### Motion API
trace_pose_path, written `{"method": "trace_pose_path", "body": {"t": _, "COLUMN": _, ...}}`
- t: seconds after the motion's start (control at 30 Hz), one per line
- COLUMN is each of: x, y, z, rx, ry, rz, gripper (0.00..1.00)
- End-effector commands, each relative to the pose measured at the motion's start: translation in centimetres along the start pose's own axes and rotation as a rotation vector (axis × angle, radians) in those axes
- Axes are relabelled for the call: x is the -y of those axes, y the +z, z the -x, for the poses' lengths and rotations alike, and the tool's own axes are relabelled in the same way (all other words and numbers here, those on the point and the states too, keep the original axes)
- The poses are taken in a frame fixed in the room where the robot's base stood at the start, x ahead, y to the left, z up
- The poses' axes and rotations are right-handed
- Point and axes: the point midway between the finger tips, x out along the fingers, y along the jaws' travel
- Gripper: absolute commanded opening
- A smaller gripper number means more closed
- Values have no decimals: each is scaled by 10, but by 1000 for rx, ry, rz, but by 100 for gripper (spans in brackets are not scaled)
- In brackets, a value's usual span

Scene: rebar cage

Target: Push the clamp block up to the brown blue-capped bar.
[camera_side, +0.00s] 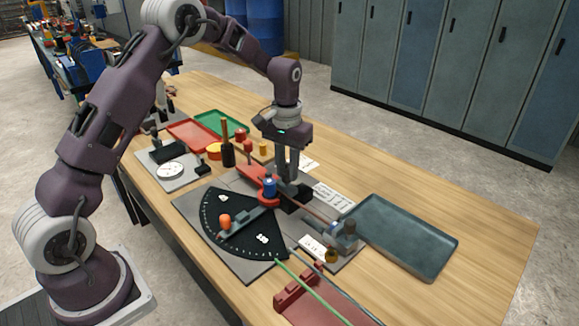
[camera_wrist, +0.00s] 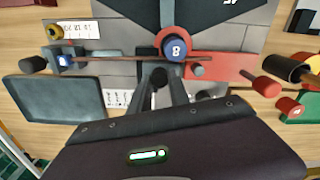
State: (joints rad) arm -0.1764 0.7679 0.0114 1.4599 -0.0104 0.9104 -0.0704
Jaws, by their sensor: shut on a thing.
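The brown bar (camera_side: 318,213) lies across the grey bending plate beside the blue post (camera_side: 269,187). In the wrist view the bar (camera_wrist: 115,59) runs left from the blue post marked 8 to its blue-capped end (camera_wrist: 65,60). The dark clamp block (camera_side: 297,196) sits close to the bar, below my fingers. My gripper (camera_side: 287,178) points down and is shut on the block's dark knob (camera_wrist: 158,77), which shows between the fingers in the wrist view. The fingers hide most of the block there, so I cannot tell whether it touches the bar.
A red lever (camera_side: 251,176) surrounds the post. A black angle plate (camera_side: 236,240) with an orange knob (camera_side: 225,221) lies at the front left. A dark tray (camera_side: 440,262) stands right. Small pots and tools stand behind left.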

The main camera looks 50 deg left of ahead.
Motion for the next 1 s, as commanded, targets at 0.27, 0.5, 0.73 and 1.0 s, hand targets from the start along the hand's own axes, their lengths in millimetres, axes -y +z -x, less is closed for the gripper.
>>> {"method": "trace_pose_path", "body": {"t": 0.27, "x": 0, "y": 1, "z": 0, "rx": 5, "ry": -1, "rz": 0, "gripper": 45}}
{"method": "trace_pose_path", "body": {"t": 0.5, "x": 0, "y": 0, "z": 4, "rx": 2, "ry": -1, "rz": 0, "gripper": 45}}
{"method": "trace_pose_path", "body": {"t": 0.73, "x": 0, "y": 0, "z": 50, "rx": 0, "ry": -1, "rz": 0, "gripper": 45}}
{"method": "trace_pose_path", "body": {"t": 1.0, "x": 0, "y": 1, "z": 72, "rx": 4, "ry": -1, "rz": 0, "gripper": 45}}
